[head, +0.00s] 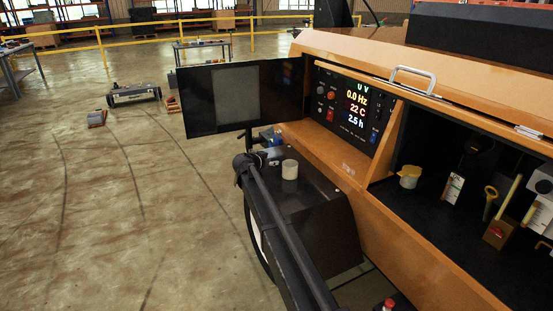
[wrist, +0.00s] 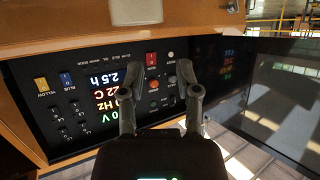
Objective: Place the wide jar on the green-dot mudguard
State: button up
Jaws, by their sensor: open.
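A cream, squat cylindrical jar (head: 290,169) stands upright on the flat top of a black mudguard (head: 318,200) in the head view. A jar with a yellow lid (head: 409,176) stands in the open dark compartment at the right. I cannot tell for certain which jar is the wide one. No green dot is clear on the mudguard. My arm reaches up beside the cream jar, with its end left of it. In the wrist view my gripper (wrist: 168,62) is open and empty, in front of the control panel (wrist: 100,95). No jar is clearly seen there.
The control panel (head: 348,105) shows lit readings. A dark hinged door (head: 237,97) stands open left of it. The compartment (head: 430,215) also holds a white-labelled box (head: 453,188), a yellow-handled tool (head: 490,198) and other items. The floor at left is largely free.

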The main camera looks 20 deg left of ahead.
jog(key=shift+v, duration=1)
jog(key=d+f+g, duration=0.1)
jog(key=d, duration=0.7)
jog(key=s+d+f+g+h, duration=0.1)
jog(key=d, duration=0.6)
jog(key=s+d+f+g+h, duration=0.1)
jog(key=d+f, duration=0.1)
jog(key=d, duration=0.6)
jog(key=shift+s+d+f+g, duration=0.1)
jog(key=shift+d+g, duration=0.25)
jog(key=shift+g, duration=0.05)
jog(key=s+d+f+g, duration=0.2)
jog(key=s+d, duration=0.2)
jog(key=d, duration=0.5)
jog(key=s+d+f+g, duration=0.1)
jog(key=s+d+g, duration=0.15)
jog(key=d, duration=0.55)
jog(key=s+d+f+n+g+y, duration=0.1)
jog(key=s+d+f+g+y, duration=0.1)
jog(key=s+d, duration=0.8)
jog(key=s+d+f+n+g+y, duration=0.1)
jog(key=s+d+g+y, duration=0.1)
jog(key=s+d, duration=0.8)
jog(key=s, duration=0.5)
jog(key=shift+s+d+f+g, duration=0.2)
jog(key=shift+d+f+g, duration=0.15)
jog(key=shift+f, duration=0.05)
jog(key=shift+a, duration=0.1)
